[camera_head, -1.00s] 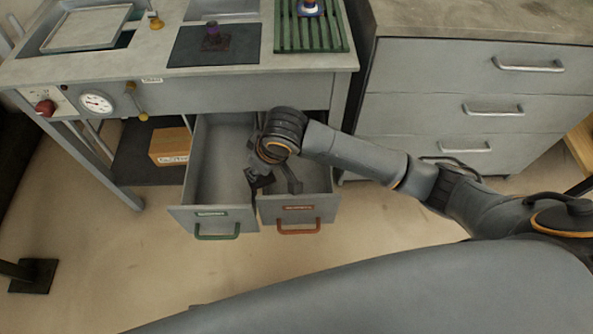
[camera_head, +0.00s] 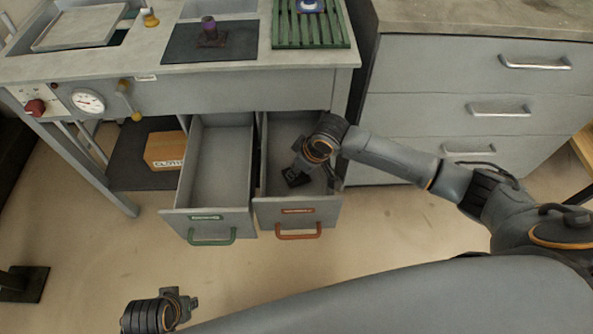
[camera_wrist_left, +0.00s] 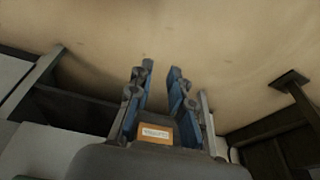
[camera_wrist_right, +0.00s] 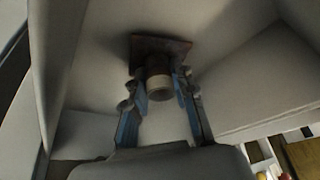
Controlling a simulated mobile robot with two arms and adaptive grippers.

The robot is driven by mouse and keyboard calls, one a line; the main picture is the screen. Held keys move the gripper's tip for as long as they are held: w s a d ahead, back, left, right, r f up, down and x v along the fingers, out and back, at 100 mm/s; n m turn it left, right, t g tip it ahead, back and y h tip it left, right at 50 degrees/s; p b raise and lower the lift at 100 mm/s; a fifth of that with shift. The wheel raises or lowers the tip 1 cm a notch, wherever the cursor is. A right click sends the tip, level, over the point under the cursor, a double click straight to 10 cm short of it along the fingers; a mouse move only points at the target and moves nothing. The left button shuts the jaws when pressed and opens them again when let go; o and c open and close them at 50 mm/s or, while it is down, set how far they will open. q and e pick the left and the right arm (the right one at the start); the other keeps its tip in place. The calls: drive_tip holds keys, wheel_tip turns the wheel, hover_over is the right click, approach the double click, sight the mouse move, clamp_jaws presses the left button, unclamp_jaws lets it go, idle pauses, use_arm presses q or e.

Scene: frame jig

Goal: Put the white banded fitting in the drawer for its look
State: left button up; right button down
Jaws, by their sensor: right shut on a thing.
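My right gripper (camera_wrist_right: 158,85) is shut on the white banded fitting (camera_wrist_right: 159,82), a dark cylinder with a pale band on a reddish-brown square plate. In the head view the right gripper (camera_head: 298,172) is down inside the open right drawer (camera_head: 297,218), which has an orange handle and a red label. The plate faces away from the wrist; I cannot tell whether it touches the drawer floor. The open left drawer (camera_head: 207,222), with green handle and label, looks empty. My left gripper (camera_wrist_left: 160,88) is open and empty, and shows at the lower left of the head view (camera_head: 188,304).
A purple fitting (camera_head: 210,32) stands on a dark mat (camera_head: 180,45). A blue and white fitting (camera_head: 308,5) is on the green rack (camera_head: 310,33). A cardboard box (camera_head: 165,149) sits under the bench. A grey cabinet (camera_head: 440,95) stands close at right.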

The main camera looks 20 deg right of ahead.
drive_tip(key=shift+f, duration=0.3)
use_arm(q)
drive_tip(key=shift+r, duration=0.55)
use_arm(e)
drive_tip(key=c, duration=1.1)
unclamp_jaws()
drive_tip(key=shift+f, duration=0.15)
use_arm(q)
drive_tip(key=shift+f, duration=0.1)
use_arm(e)
drive_tip(key=shift+r, duration=0.3)
use_arm(q)
wheel_tip(320, 180, down, 11)
drive_tip(key=s+p, duration=0.3)
drive_tip(key=shift+a+g, duration=0.15)
drive_tip(key=shift+g, duration=0.15)
use_arm(e)
drive_tip(key=shift+v, duration=5.85)
